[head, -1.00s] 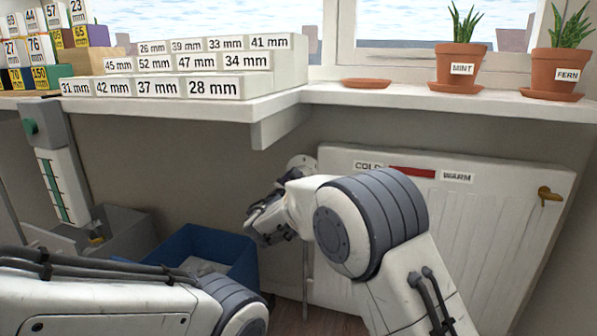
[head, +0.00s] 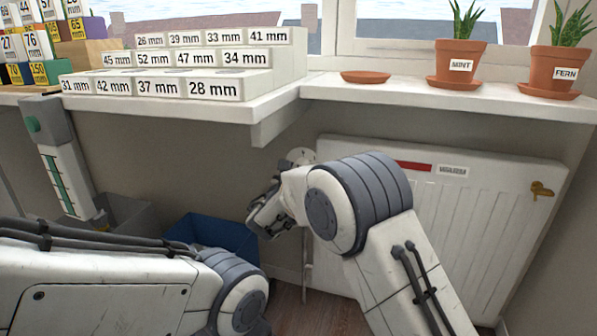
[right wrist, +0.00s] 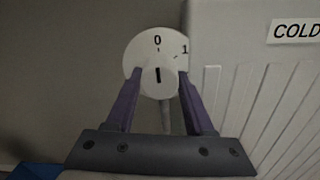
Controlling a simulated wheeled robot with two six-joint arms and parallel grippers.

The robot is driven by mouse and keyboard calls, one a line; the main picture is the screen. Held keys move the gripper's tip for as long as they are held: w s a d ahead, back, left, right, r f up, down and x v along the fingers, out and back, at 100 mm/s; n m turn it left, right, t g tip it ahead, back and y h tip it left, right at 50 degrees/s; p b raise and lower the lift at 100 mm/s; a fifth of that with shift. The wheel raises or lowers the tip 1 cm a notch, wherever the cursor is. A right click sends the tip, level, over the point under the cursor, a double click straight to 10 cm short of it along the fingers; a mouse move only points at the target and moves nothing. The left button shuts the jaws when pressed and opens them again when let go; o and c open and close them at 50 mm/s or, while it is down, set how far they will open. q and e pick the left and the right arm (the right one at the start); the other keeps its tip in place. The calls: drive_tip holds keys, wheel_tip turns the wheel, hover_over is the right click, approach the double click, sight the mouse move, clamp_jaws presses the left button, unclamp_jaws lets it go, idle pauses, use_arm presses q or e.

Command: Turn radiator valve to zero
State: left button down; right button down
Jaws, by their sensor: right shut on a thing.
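The radiator valve (right wrist: 146,62) is a white round dial with a black 0 at its top, a 1 to the right and a black pointer bar in its middle. The bar stands about upright, in line below the 0. My right gripper (right wrist: 158,98) is shut on the valve, one purple finger at each side of its lower part. In the head view the valve (head: 302,156) is a pale disc at the radiator's left edge, just beyond my right gripper (head: 265,213). My left arm crosses the lower left, but its gripper is out of view.
The white radiator (head: 480,225) stands right of the valve under the windowsill (head: 420,97). A blue bin (head: 212,234) and a grey bin (head: 128,217) stand on the floor at left. Potted plants (head: 460,62) and labelled blocks (head: 215,87) are on the sill.

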drive_tip(key=shift+a+f, duration=0.1)
drive_tip(key=shift+c, duration=1.4)
unclamp_jaws()
drive_tip(key=p+v, duration=0.3)
drive_tip(key=v, duration=0.7)
drive_tip(key=shift+s+p, duration=0.25)
drive_tip(key=shift+p, duration=0.15)
